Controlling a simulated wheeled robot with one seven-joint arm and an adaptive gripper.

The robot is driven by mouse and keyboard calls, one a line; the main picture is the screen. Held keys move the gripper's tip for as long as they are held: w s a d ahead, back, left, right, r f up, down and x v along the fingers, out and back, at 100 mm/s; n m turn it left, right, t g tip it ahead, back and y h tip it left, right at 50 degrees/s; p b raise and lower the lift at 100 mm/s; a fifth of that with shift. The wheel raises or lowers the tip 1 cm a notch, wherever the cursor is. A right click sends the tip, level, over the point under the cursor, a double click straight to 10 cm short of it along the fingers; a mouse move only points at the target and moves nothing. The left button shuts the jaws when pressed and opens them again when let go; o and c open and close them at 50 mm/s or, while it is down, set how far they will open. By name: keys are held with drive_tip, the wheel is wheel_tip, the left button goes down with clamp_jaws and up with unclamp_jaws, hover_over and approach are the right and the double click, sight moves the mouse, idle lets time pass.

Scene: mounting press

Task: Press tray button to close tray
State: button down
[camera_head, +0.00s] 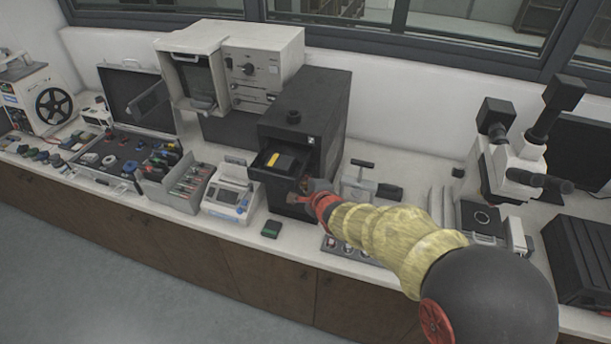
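The black press (322,105) stands on the bench in the middle of the camera_head view. My arm reaches in from the lower right. My gripper (303,190) is at the lower right of the press front, just right of the tray. It looks close to the front face, but I cannot tell whether it touches. The fingers are too small and dark to show open or shut. The tray button cannot be made out; my gripper may cover it.
A white device with a screen (229,193) stands left of the press. A small green-topped box (270,229) lies in front. A microscope (515,165) stands at the right, and a large cream machine (245,65) behind left. The bench is crowded around the press.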

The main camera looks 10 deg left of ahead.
idle(0.5)
drive_tip(key=shift+s+a, duration=0.1)
drive_tip(key=shift+s, duration=0.75)
drive_tip(key=s+b, duration=0.1)
drive_tip(key=s, duration=0.3)
drive_tip(key=shift+s+a, duration=0.15)
drive_tip(key=shift+s, duration=0.25)
idle(0.4)
